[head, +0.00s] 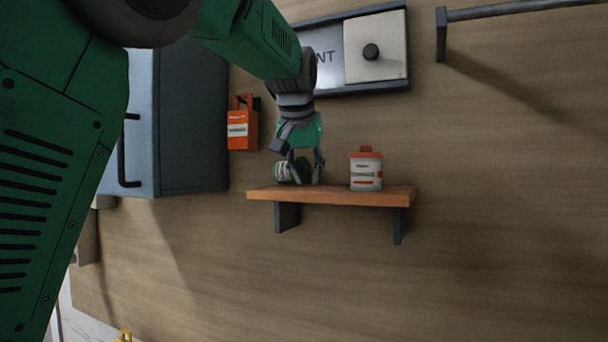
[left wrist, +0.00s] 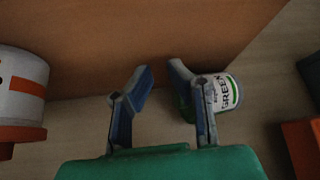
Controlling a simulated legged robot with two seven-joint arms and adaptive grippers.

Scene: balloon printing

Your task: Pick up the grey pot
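A pale grey pot with an orange lid (head: 366,172) stands upright on the wooden shelf (head: 340,197). In the left wrist view a pale pot with orange bands (left wrist: 22,88) shows at the left edge, apart from the fingers. My left gripper (head: 307,178) is over the shelf's left part, left of the grey pot in the head view. In the left wrist view its two fingers (left wrist: 160,75) stand apart with nothing seen between the tips. A white pot labelled GREEN (left wrist: 226,92) is just beyond the right finger, partly hidden by it; touching cannot be told. My right gripper is out of view.
An orange box (head: 242,129) hangs on the wall beside a blue-grey cabinet (head: 190,120). A bar (head: 515,10) is at upper right. The wall below the shelf is clear.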

